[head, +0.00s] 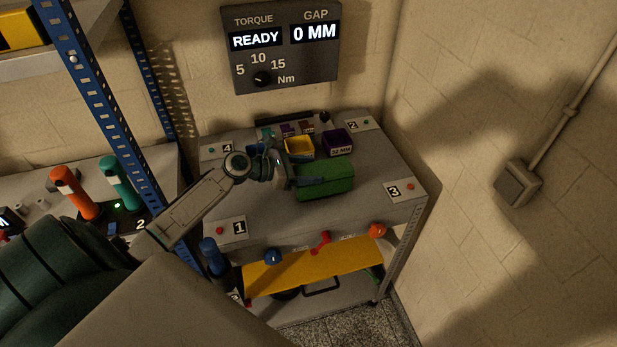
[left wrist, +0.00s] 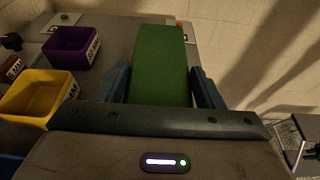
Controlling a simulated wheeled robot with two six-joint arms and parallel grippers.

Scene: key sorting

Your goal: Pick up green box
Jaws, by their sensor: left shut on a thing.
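The green box (head: 326,187) lies on the grey table (head: 270,215), right of its middle in the head view. It also shows in the left wrist view (left wrist: 162,65), long and flat-topped, running away between the fingers. My left gripper (head: 308,182) reaches in from the left and is shut on the green box, one blue finger on each side in the left wrist view (left wrist: 157,88). Part of the box is hidden behind the gripper. I cannot tell whether the box touches the table. My right gripper is not in view.
A yellow bin (head: 299,148) and a purple bin (head: 337,143) stand behind the green box. Numbered plates mark the table corners. Orange (head: 75,193) and teal (head: 120,182) handled tools stand at the left by a blue shelf post (head: 97,100). A wall borders the right.

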